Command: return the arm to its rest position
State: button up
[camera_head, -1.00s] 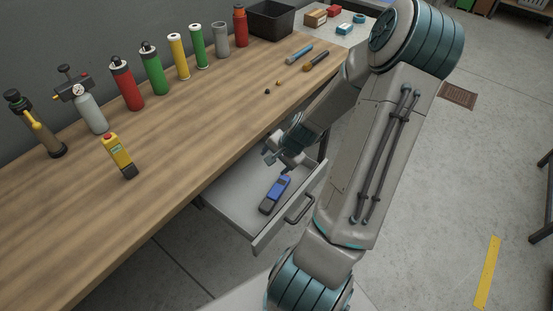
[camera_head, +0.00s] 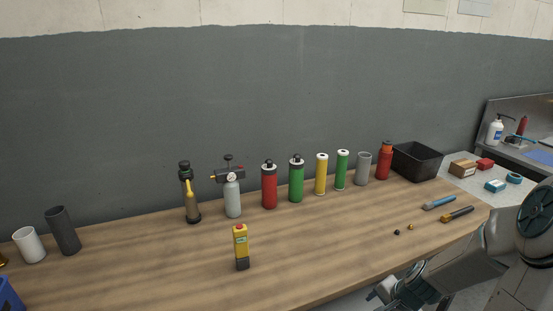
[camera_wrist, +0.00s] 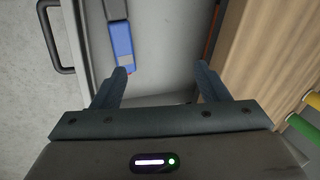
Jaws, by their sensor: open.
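My gripper (camera_wrist: 161,78) is open in the wrist view, with nothing between its two fingers. It is above an open drawer (camera_wrist: 165,45) that holds a blue and dark grey handheld device (camera_wrist: 121,42). In the head view my gripper (camera_head: 382,293) shows only partly at the lower edge, beside the front edge of the workbench. The drawer is out of the head view.
The wooden workbench (camera_head: 300,255) carries a yellow handheld device (camera_head: 240,246), a row of bottles and cylinders with a red canister (camera_head: 269,186), and a black bin (camera_head: 416,160). The bench middle is largely clear.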

jog(key=s+a+r+n, duration=0.6)
jog(key=s+a+r, duration=0.1)
jog(key=r, duration=0.3)
jog(key=s+a+r+n+h, duration=0.1)
jog(key=s+a+r+n, duration=0.5)
jog(key=r, duration=0.4)
jog(key=shift+s+a+r+g+h, duration=0.35)
jog(key=shift+s+a, duration=0.35)
jog(key=shift+a, duration=0.3)
jog(key=shift+c, duration=0.3)
